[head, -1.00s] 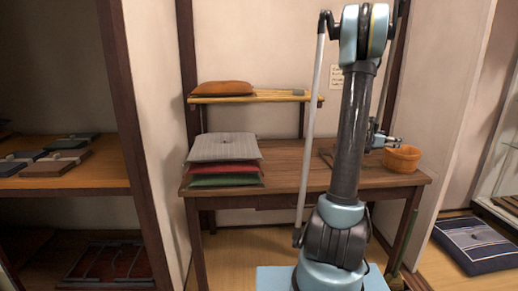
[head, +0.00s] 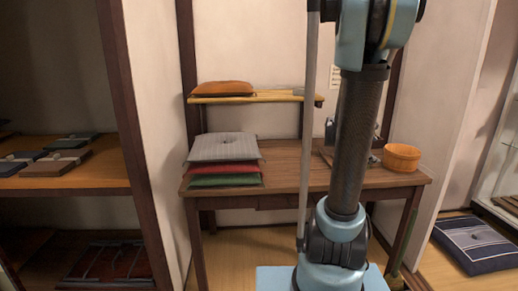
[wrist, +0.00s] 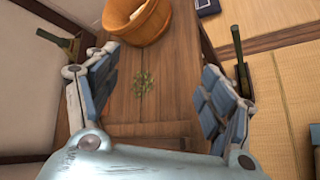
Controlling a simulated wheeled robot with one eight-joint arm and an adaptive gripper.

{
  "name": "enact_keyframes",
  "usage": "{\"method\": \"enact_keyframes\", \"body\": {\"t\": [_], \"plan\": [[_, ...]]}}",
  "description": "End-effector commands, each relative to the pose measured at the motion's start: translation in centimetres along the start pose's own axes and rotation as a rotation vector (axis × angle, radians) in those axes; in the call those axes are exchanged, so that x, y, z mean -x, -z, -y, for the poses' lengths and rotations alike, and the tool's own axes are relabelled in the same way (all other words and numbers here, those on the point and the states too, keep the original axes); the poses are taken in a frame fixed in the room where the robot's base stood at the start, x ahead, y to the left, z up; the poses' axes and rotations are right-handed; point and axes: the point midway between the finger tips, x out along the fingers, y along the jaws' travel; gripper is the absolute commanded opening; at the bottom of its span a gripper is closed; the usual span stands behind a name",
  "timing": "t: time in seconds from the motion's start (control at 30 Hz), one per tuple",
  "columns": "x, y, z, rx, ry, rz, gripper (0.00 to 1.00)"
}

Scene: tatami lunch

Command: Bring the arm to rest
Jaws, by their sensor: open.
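My gripper (wrist: 158,68) shows in the wrist view with its two padded fingers spread wide apart and nothing between them. It hangs above the brown wooden table (wrist: 160,105), with a small greenish patch (wrist: 145,82) on the tabletop between the fingers. In the head view my arm (head: 352,140) stands upright in front of the table (head: 285,165). It hides most of my gripper there.
An orange wooden tub (head: 402,158) stands at the table's right end and shows ahead of my fingers in the wrist view (wrist: 140,25). Stacked cushions (head: 225,148) lie at the left. An orange cushion (head: 222,88) rests on a raised shelf (head: 250,97). A blue cushion (head: 474,245) lies on the floor.

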Motion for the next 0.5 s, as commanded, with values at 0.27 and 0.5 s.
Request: {"method": "enact_keyframes", "body": {"t": [0.27, 0.5], "plan": [[5.8, 2.3, 6.2, -0.317, 0.149, -0.133, 0.74], [10.6, 4.4, 12.0, -0.571, 0.317, -0.22, 0.74]]}}
